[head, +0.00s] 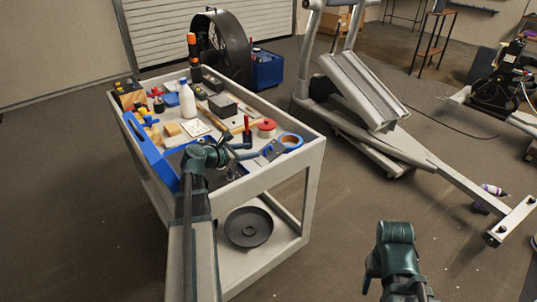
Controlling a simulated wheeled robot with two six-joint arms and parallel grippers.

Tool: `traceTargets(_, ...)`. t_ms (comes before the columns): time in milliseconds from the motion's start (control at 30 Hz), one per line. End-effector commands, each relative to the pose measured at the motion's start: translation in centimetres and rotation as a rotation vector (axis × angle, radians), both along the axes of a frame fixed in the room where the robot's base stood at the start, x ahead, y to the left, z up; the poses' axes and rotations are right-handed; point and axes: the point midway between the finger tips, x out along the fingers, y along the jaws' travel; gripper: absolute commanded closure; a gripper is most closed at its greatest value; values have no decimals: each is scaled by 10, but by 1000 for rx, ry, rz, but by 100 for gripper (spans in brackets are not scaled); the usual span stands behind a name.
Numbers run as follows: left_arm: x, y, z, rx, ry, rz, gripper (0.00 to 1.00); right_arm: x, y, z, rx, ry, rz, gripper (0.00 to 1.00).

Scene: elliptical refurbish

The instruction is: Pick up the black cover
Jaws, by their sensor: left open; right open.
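A round black cover (249,227), dish-like with a small raised hub in its middle, lies on the lower shelf of the grey cart (307,160). My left gripper (238,140) is open above the cart's top, over the near tools, well above the cover. It holds nothing that I can see. My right gripper (372,280) is low at the bottom right, over the floor, apart from the cart and the cover. Its fingers are mostly hidden behind its wrist.
The cart's top is crowded with a white bottle (187,98), blue tape (291,142), a red-topped roll (266,128) and a blue tray (150,150). An elliptical frame (420,160) stands to the right. Floor between is clear. A cart leg stands beside the cover.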

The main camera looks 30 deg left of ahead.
Motion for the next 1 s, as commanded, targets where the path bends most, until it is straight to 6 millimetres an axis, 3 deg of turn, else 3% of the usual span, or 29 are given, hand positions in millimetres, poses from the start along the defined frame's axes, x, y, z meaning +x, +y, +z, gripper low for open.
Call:
traceTargets(167, 0, 4, -1, -14, -5, 14, 50, 0, 0, -2, 0, 0, 0, 46)
traceTargets(400, 19, -1, -10, -12, -3, 10, 50, 0, 0, -12, 0, 0, 0, 46)
traceTargets(633, 24, -3, -13, -12, -4, 12, 50, 0, 0, -14, 0, 0, 0, 46)
traceTargets(1000, 64, -14, -34, -11, -3, 9, 50, 0, 0, -36, 0, 0, 0, 46)
